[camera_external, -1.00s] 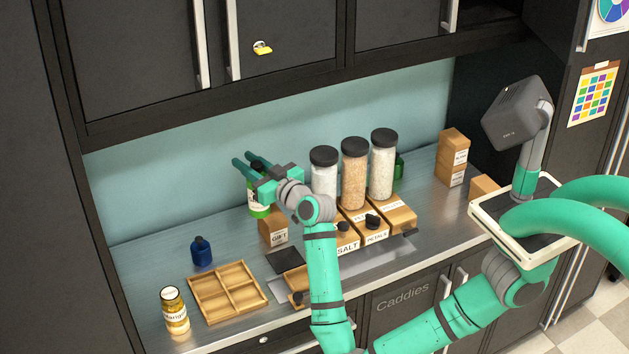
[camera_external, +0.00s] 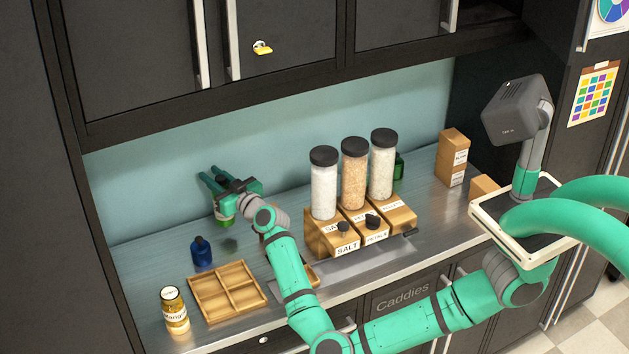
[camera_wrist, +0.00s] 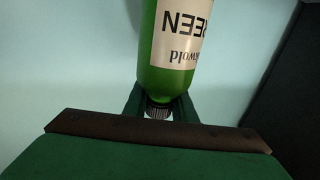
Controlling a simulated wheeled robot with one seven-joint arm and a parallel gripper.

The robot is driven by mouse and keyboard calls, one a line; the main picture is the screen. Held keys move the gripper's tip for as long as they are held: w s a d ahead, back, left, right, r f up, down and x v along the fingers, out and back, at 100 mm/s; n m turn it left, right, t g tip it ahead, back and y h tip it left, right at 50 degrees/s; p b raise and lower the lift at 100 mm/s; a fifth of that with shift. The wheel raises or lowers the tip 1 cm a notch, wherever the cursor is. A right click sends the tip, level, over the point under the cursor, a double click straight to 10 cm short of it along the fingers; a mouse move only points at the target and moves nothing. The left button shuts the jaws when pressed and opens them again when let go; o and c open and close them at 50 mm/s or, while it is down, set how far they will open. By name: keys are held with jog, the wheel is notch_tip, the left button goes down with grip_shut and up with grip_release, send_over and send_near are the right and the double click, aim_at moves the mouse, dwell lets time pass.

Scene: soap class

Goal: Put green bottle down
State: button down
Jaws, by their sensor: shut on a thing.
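My gripper (camera_external: 212,181) is over the left part of the counter, near the back wall. It is shut on the green bottle (camera_external: 224,215), whose lower part shows below the fingers in the external view. A dark shadow lies on the counter below it, so the bottle seems held above the surface. In the wrist view, the green bottle (camera_wrist: 148,70) has a cream label with "GREEN" appearing inverted. The fingers (camera_wrist: 160,104) are around its dark neck or cap end. The bottle's base is out of that view.
A blue bottle (camera_external: 201,252) stands just in front on the counter (camera_external: 150,262). A divided wooden tray (camera_external: 228,292) and a mango jar (camera_external: 174,311) are nearer the front. Tall jars (camera_external: 354,172) stand on the dispenser at right. A second green bottle (camera_external: 398,168) is behind them.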

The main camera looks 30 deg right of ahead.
jog(key=shift+w+a+f, duration=0.1)
jog(key=shift+w+f, duration=0.1)
jog(key=shift+f, duration=0.85)
jog(key=shift+w+a+f, duration=0.1)
jog(key=shift+w+f, duration=0.1)
jog(key=shift+f, duration=0.95)
jog(key=c, duration=1.5)
grip_release()
jog(key=shift+o, duration=0.2)
jog(key=v, duration=1.2)
